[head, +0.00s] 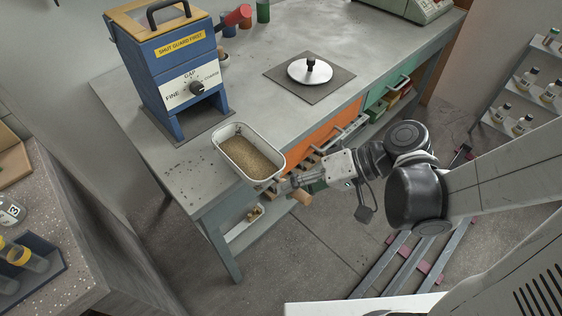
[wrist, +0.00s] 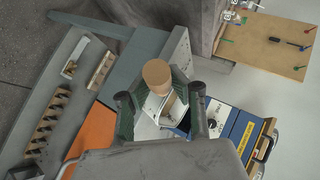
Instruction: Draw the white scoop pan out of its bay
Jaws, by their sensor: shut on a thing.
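The white scoop pan (head: 217,150) holds a brown grainy heap and is out in front of the blue mill (head: 178,75), apart from its bay (head: 203,112). It is at the bench's front edge, partly past it; I cannot tell if it touches the top. My gripper (head: 287,186) is at the pan's near right end, shut on its wooden handle (head: 301,197). In the wrist view the handle's round end (wrist: 157,72) shows between the two dark fingers of my gripper (wrist: 160,100). Part of the white pan (wrist: 152,106) shows behind it; the rest is hidden.
A black mat with a silver lidded disc (head: 310,70) lies on the bench right of the mill. Orange (head: 318,138) and green drawer fronts and a low shelf with small items are below the bench top. A speckled counter (head: 85,215) stands at left.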

